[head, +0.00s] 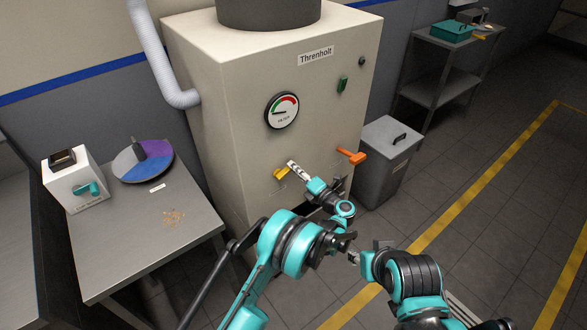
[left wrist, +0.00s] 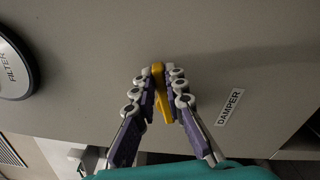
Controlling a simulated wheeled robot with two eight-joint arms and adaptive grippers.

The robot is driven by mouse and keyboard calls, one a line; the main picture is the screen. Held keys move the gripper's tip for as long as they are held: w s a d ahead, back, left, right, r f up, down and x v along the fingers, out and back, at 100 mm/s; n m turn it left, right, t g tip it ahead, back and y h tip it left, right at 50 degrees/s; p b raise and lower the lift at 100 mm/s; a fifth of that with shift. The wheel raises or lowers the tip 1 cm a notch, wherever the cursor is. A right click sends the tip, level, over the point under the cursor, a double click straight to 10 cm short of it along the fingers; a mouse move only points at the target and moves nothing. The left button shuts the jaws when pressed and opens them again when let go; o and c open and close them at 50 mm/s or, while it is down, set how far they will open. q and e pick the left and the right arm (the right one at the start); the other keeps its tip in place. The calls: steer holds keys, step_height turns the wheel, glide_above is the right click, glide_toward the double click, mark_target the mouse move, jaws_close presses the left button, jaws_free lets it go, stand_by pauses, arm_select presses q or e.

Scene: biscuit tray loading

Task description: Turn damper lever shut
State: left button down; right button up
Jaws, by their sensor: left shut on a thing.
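The yellow damper lever (head: 281,173) sits on the front of the beige Threnholt cabinet (head: 232,130). My left gripper (head: 291,170) is at the lever. In the left wrist view the gripper's fingers (left wrist: 162,92) are closed on both sides of the yellow lever (left wrist: 159,76), which runs lengthwise between them. The DAMPER label (left wrist: 230,107) is to the right of the fingers there. My right gripper (head: 353,257) is low in front of the cabinet, away from the lever; its jaws are too small to read.
An orange lever (head: 350,156) is right of the yellow one. A filter gauge (head: 282,110) is above. A grey bin (head: 386,160) stands right of the cabinet. A metal table (head: 130,246) with a coloured disc (head: 143,161) is at left. The floor at right is clear.

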arm_select(q)
steer(key=shift+w+d+f+m, duration=0.1)
steer(key=shift+f+m, duration=0.45)
steer(key=shift+m, duration=0.5)
steer(key=shift+d+f+m, duration=0.1)
steer(key=shift+f+m, duration=0.4)
steer(key=shift+m, duration=0.55)
steer(key=c, duration=1.6)
jaws_free()
steer(key=shift+o, duration=0.2)
step_height(320, 180, up, 10)
